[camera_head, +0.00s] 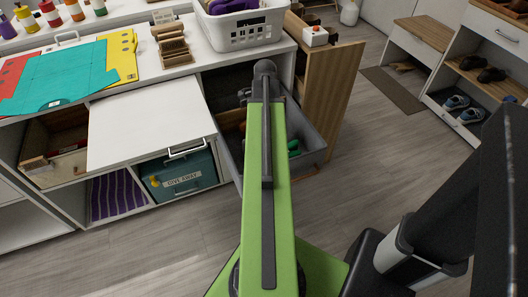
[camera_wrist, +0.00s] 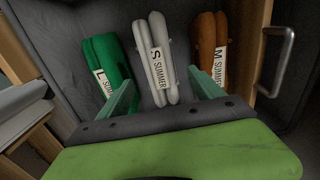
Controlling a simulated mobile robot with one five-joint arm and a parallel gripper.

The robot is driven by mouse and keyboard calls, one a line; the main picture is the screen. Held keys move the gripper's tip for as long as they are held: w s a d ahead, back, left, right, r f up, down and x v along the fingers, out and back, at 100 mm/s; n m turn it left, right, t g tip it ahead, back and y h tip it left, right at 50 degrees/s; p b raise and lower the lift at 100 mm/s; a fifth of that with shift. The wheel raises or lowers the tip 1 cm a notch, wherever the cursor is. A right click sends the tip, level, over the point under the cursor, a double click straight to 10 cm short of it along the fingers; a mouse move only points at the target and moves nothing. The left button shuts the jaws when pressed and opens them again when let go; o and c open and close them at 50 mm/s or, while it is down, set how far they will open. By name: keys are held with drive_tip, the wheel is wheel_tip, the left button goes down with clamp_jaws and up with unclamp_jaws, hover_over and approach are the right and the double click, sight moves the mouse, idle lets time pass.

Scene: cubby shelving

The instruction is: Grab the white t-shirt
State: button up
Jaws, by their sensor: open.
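A white folded t-shirt (camera_wrist: 158,62) with an "S SUMMER" tag stands in a dark grey drawer or bin, between a green folded shirt (camera_wrist: 106,62) tagged "L SUMMER" and an orange-brown one (camera_wrist: 208,62) tagged "M SUMMER". My gripper (camera_wrist: 163,88) is open in the wrist view. Its two greenish fingers are apart, one on each side of the white shirt's near end; I cannot tell if they touch it. In the head view my arm hides the white shirt and the gripper; a bit of green cloth shows right of the arm.
The grey pulled-out drawer (camera_head: 312,142) is beside an open wooden panel (camera_head: 335,100). A white laundry basket (camera_head: 240,27) sits on the counter above. A metal handle (camera_wrist: 277,62) is at the drawer's right. The floor in front is clear.

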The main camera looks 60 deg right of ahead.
wheel_tip(320, 180, down, 13)
drive_tip(key=b, duration=1.1)
drive_tip(key=shift+r, duration=0.35)
drive_tip(key=c, duration=1.6)
